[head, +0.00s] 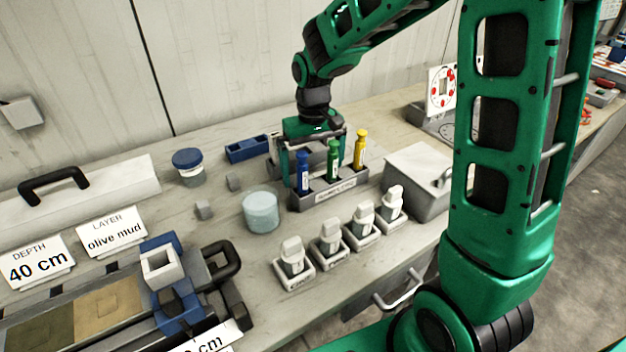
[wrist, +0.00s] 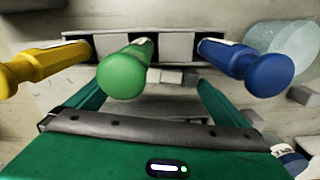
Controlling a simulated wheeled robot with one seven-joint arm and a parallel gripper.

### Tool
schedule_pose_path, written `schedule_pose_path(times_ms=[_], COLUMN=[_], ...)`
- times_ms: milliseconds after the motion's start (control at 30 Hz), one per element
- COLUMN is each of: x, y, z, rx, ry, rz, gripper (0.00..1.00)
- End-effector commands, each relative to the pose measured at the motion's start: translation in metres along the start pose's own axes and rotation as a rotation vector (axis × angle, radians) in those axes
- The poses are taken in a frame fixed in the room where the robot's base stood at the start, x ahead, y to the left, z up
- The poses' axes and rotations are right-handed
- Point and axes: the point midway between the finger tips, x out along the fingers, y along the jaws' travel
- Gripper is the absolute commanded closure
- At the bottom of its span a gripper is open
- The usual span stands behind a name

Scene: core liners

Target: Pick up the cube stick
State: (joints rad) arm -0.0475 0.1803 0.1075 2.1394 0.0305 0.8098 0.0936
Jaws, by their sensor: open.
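Nothing in view is plainly marked as a cube stick. A grey rack labelled as samplers (head: 330,190) holds three upright handled sticks: blue (head: 303,172), green (head: 333,160) and yellow (head: 360,149). In the wrist view they run yellow (wrist: 45,66), green (wrist: 126,70), blue (wrist: 250,65), left to right. My gripper (head: 314,160) is at the rack, pointing down behind the sticks. In the wrist view its fingers (wrist: 152,88) are apart, with the green stick's head seen between them; contact cannot be told. Its fingertips are partly hidden in the head view.
Several white-capped vials (head: 331,238) stand in front of the rack. A glass beaker (head: 261,210), small grey cubes (head: 204,209) and a blue-lidded jar (head: 188,167) are to the left. A grey box (head: 415,180) is close on the right. A blue holder (head: 248,149) lies behind.

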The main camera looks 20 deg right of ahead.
Motion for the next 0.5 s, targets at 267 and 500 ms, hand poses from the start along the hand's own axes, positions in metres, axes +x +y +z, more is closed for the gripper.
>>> schedule_pose_path(times_ms=[267,500], x=[0.0104,0.0101], y=[0.0,0.0001], z=[0.0002,0.0002], rx=[0.0,0.0], ry=[0.0,0.0], rz=[0.0,0.0], gripper=[0.0,0.29])
